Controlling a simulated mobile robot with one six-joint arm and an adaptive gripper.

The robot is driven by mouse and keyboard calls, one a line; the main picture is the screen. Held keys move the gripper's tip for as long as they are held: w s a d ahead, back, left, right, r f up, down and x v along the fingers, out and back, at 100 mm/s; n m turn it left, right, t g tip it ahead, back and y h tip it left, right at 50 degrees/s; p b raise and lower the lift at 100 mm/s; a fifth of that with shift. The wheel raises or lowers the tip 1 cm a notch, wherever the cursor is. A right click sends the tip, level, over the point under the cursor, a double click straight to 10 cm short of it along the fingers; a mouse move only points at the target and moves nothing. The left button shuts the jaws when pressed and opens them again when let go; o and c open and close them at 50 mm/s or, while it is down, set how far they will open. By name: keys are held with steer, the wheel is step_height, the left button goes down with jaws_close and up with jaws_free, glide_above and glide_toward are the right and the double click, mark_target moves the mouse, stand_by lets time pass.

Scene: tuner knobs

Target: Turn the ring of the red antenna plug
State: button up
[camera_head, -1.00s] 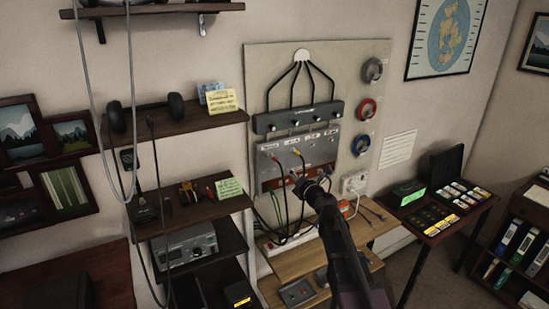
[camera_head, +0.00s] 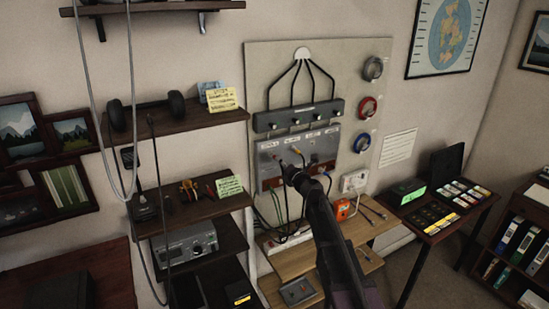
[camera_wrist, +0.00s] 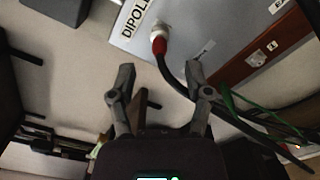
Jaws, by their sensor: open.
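The red antenna plug (camera_wrist: 159,45) sits in a socket beside the DIPOLE label on the grey panel (camera_wrist: 205,25), with a pale metal ring (camera_wrist: 159,31) at its base. A black cable runs from it down to the right. My gripper (camera_wrist: 160,82) is open and empty, its fingers pointing toward the plug and on either side of its line. The plug lies beyond the fingertips, apart from them. In the head view my gripper (camera_head: 285,168) is in front of the lower left of the panel (camera_head: 320,142), close to the red plug (camera_head: 274,160).
A dark splitter bar (camera_head: 298,117) with several black cables hangs above the panel. Another cable with a coloured plug (camera_head: 297,151) is close right of my gripper. Shelves (camera_head: 190,210) stand to the left, and a wooden bench (camera_head: 295,262) is below.

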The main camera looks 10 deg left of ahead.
mark_target(274, 155)
steer(key=x, duration=0.6)
steer(key=shift+w+a, duration=0.2)
jaws_close()
